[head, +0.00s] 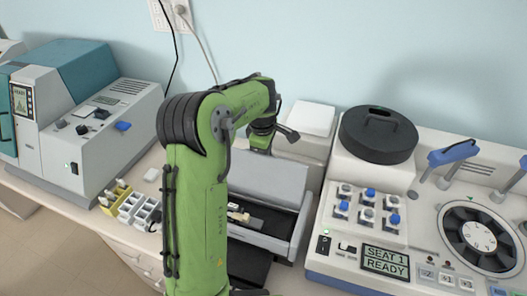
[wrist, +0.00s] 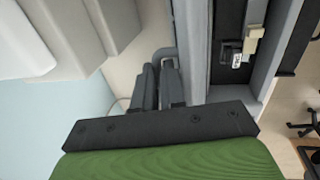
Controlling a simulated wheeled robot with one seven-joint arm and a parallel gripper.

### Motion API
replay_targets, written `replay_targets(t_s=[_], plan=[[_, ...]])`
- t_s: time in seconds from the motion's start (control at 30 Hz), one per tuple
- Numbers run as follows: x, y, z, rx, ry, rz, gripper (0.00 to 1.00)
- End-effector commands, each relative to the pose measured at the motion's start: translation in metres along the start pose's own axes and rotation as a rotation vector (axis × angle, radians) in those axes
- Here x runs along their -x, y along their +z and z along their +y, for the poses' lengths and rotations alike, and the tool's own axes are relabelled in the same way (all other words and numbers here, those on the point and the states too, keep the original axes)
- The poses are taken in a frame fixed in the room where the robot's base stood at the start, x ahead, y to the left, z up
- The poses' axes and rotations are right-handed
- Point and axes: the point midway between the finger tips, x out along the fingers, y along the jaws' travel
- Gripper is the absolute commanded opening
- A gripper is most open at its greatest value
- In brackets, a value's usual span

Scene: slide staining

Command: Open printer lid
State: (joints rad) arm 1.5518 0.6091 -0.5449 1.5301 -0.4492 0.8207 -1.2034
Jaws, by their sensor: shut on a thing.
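The printer (head: 296,238) is a grey box in the middle of the bench, with a dark interior showing. Its pale grey lid (head: 272,183) stands raised at the back; it also shows edge-on in the wrist view (wrist: 196,60). My gripper (head: 261,150) is at the lid's upper edge, with its fingertips mostly hidden in the head view. In the wrist view the two dark fingers (wrist: 158,72) are close together, shut on a grey handle (wrist: 164,53) on the lid. A small light part (wrist: 248,45) lies in the dark interior.
A stainer with a round black cover (head: 378,134) and a dial stands close on the right. A white-topped box (head: 309,118) is behind the lid. A grey and teal machine (head: 90,110) and small racks (head: 138,208) are on the left. My arm hides part of the bench.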

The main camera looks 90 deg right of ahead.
Motion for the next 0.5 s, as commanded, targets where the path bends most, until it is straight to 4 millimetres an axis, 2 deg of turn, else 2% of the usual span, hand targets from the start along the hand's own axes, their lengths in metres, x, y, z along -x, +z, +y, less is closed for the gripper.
replay_targets(t_s=[0.5], plan=[[-0.013, -0.001, 0.014, 0.002, 0.004, 0.001, 0.0]])
